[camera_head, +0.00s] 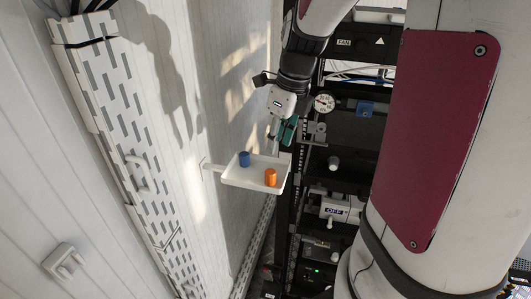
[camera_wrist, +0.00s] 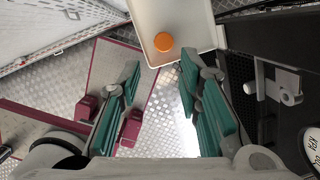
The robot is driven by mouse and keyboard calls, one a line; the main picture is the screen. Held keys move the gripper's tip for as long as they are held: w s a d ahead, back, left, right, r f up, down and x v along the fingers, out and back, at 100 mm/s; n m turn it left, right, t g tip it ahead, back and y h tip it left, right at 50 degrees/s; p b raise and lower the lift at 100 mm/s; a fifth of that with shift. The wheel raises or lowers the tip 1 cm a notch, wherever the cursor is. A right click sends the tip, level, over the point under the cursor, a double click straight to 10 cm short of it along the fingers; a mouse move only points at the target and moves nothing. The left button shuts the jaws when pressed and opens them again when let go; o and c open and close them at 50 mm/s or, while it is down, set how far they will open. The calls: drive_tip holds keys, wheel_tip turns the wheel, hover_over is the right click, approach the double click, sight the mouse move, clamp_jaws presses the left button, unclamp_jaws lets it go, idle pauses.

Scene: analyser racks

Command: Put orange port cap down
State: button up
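The orange port cap (camera_head: 270,177) stands on a small white tray (camera_head: 240,183), near the tray's right side in the head view. In the wrist view the orange cap (camera_wrist: 163,41) rests on the white tray (camera_wrist: 146,16) at the top of the picture. My gripper (camera_wrist: 158,75) is open with its green-padded fingers spread and nothing between them. In the head view my gripper (camera_head: 289,131) is above and to the right of the tray, apart from the cap.
A blue cap (camera_head: 244,159) stands on the same tray, left of the orange one. A dark rack with a gauge (camera_head: 323,103), a blue fitting (camera_head: 365,109) and an OFF-marked unit (camera_head: 335,210) is at the right. A pale wall with a slotted cable duct (camera_head: 125,140) is at the left.

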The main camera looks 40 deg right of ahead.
drive_tip(key=s+a+r+n+t, duration=0.1)
drive_tip(key=s+a+n, duration=0.3)
drive_tip(key=n, duration=0.6)
drive_tip(key=s+a+r+n+t, duration=0.1)
drive_tip(key=s+a+r+n, duration=0.3)
drive_tip(key=a+n, duration=0.3)
drive_tip(key=s+a+r+n+t, duration=0.1)
drive_tip(key=s+a+n, duration=0.4)
drive_tip(key=n, duration=1)
drive_tip(key=shift+s+a+r+h, duration=0.15)
drive_tip(key=shift+s+r+h, duration=0.25)
drive_tip(key=shift+r, duration=0.5)
drive_tip(key=shift+w+f+b, duration=1.1)
drive_tip(key=shift+w, duration=0.05)
